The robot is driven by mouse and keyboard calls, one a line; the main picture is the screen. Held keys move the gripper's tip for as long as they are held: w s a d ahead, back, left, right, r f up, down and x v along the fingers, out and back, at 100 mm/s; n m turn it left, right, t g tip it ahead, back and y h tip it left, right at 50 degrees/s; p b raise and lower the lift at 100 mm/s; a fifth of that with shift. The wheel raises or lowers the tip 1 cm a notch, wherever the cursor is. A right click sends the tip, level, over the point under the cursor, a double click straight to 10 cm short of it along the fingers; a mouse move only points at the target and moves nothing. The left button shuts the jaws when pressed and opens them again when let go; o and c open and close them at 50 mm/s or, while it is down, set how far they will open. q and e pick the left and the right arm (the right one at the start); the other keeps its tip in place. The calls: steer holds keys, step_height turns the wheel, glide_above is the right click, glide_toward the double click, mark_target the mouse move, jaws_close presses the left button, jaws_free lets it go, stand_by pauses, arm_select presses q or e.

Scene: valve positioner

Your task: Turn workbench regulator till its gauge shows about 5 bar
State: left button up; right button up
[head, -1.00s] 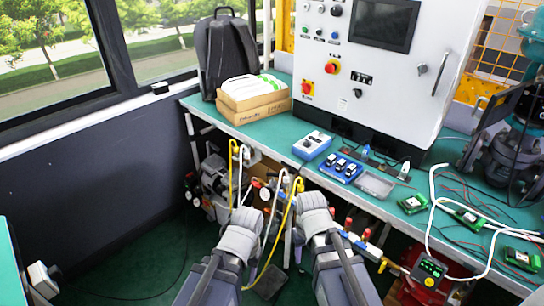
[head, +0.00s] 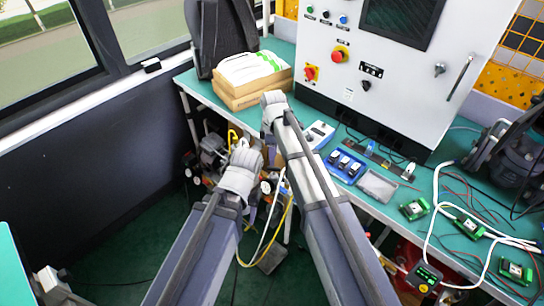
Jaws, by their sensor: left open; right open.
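Small round gauges show below the workbench edge, one left of my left gripper (head: 242,150) and one at its right (head: 266,187). They are too small to read, and I cannot tell which belongs to the regulator. My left gripper is open with nothing visible in it; it and its arm cover part of the fittings under the bench. My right gripper (head: 271,100) is open at the bench's front edge, near the cardboard box, with nothing visible in it. The regulator's knob cannot be made out.
The green workbench (head: 215,105) carries a cardboard box (head: 250,92), a blue tray (head: 345,166), a grey tray (head: 377,186) and several green circuit boards (head: 415,208). A white control cabinet (head: 405,85) stands behind. Yellow and white hoses (head: 268,243) hang below the bench.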

mark_target(273, 168)
steer(key=shift+w, duration=0.2)
step_height(273, 168, down, 8)
steer(key=b, duration=0.8)
steer(key=shift+r, duration=0.1)
jaws_close()
